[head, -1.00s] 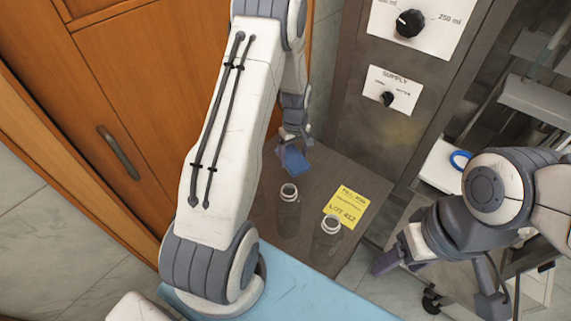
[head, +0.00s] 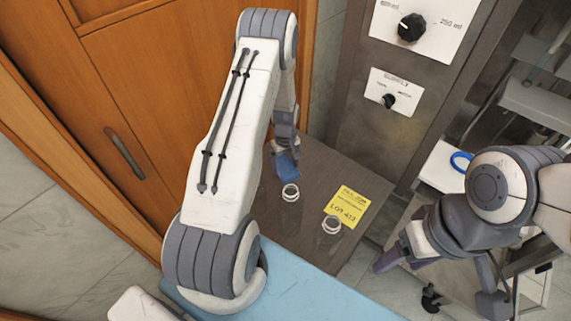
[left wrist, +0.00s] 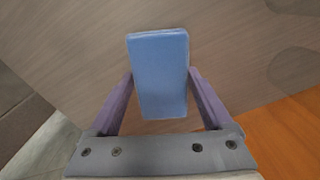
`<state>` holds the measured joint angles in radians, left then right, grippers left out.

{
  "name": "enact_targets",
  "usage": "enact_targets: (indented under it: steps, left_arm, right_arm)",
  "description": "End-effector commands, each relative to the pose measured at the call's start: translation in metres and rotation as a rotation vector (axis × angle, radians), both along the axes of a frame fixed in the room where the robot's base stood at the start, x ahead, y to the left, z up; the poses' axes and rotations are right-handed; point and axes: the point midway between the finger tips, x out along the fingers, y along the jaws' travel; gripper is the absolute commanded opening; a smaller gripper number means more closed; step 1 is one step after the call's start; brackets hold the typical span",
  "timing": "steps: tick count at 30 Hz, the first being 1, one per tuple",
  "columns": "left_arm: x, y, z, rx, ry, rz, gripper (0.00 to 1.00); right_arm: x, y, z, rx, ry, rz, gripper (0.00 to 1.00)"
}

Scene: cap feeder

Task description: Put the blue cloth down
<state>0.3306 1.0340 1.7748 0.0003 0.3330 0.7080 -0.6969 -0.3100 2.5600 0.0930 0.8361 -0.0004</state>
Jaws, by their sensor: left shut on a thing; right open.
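The blue cloth (left wrist: 158,75) is a folded, flat rectangular pad between the two purple fingers of my left gripper (left wrist: 158,92) in the left wrist view. The fingers press on its sides. In the head view the cloth (head: 287,164) shows at the left gripper (head: 283,150), over the back left part of the brown table (head: 320,170). I cannot tell whether the cloth touches the tabletop. My right gripper (head: 385,258) is open and empty, off the table's right side.
Two clear bottles (head: 291,208) (head: 328,235) stand on the table in front of the cloth. A yellow note (head: 346,206) lies to their right. A grey dispenser panel with dials (head: 411,28) rises behind. A blue ring (head: 461,161) lies on a white surface at the right.

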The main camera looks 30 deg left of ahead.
Motion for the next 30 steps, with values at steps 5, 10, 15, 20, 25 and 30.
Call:
enact_targets:
  steps: [5, 10, 15, 20, 25, 30]
  left_arm:
    - [0.0, 0.0, -0.001, 0.0, 0.0, 0.0, 1.0]
    - [0.0, 0.0, 0.002, 0.0, 0.0, 0.0, 1.0]
    - [0.002, 0.0, 0.019, 0.002, -0.005, 0.0, 1.0]
    - [0.002, 0.0, 0.053, 0.002, -0.006, 0.0, 1.0]
    - [0.001, 0.0, 0.089, 0.001, -0.005, 0.0, 1.0]
    - [0.001, 0.0, 0.113, 0.001, -0.003, 0.0, 1.0]
  right_arm:
    - [0.0, 0.0, 0.0, 0.0, 0.0, 0.0, 0.66]
    - [0.0, 0.0, 0.002, 0.0, 0.0, 0.0, 0.66]
    - [0.0, 0.0, -0.003, 0.0, 0.0, 0.0, 0.66]
    - [0.0, 0.0, -0.01, 0.0, 0.0, 0.0, 0.66]
    - [0.0, 0.0, -0.015, 0.0, 0.0, 0.0, 0.66]
    - [0.0, 0.0, -0.018, 0.0, 0.0, 0.0, 0.66]
